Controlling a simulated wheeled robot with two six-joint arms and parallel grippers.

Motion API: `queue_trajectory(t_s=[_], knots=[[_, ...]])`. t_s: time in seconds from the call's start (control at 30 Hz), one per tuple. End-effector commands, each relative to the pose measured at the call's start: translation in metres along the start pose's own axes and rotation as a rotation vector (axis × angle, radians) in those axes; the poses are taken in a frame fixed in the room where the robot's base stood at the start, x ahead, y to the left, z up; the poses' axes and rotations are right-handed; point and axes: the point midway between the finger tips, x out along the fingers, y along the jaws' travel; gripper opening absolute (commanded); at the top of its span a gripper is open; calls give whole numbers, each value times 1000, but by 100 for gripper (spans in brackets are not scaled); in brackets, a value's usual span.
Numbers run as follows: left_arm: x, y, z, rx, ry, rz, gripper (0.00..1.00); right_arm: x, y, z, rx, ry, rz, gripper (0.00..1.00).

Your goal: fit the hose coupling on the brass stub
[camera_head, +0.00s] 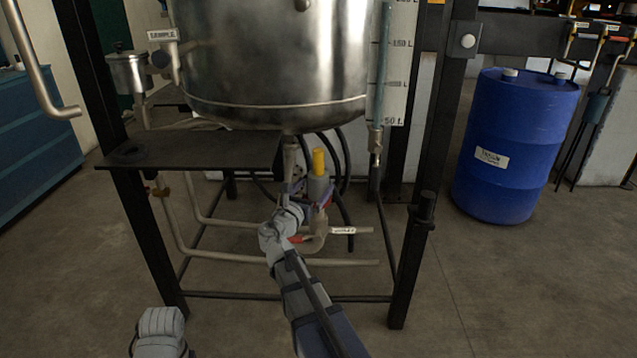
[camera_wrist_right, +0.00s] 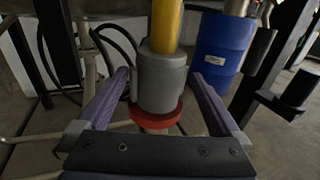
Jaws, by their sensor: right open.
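A grey cylindrical fitting (camera_head: 318,188) with a yellow top (camera_head: 318,160) stands upright under the steel vessel, and may be the coupling. In the right wrist view the grey body (camera_wrist_right: 160,80) has a red ring (camera_wrist_right: 157,110) at its lower end and the yellow part (camera_wrist_right: 166,25) rising from it. My right gripper (camera_wrist_right: 160,76) is open, one finger on each side of the grey body; contact cannot be told. It also shows in the head view (camera_head: 308,192), partly hidden by its wrist. I cannot make out the brass stub for certain. My left gripper's fingers are out of view.
The steel vessel (camera_head: 270,60) hangs above the fitting. Pipes (camera_head: 330,262) run below. Dark frame posts (camera_head: 410,260) and a flat plate (camera_head: 200,150) bound the space. A black hose (camera_head: 343,205) loops behind. A blue drum (camera_head: 515,145) stands right.

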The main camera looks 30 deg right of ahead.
Motion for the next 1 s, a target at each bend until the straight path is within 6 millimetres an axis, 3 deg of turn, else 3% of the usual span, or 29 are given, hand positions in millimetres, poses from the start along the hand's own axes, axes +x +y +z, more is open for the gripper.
queue_trajectory(t_s=[0.2,0.7,0.87,1.0], knots=[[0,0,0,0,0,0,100,-12,0,0,0,0,-1,100],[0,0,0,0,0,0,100,-10,0,0,0,0,-1,100],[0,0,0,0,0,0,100,3,1,0,0,0,-2,100],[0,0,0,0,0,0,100,26,1,0,0,0,-3,100]])
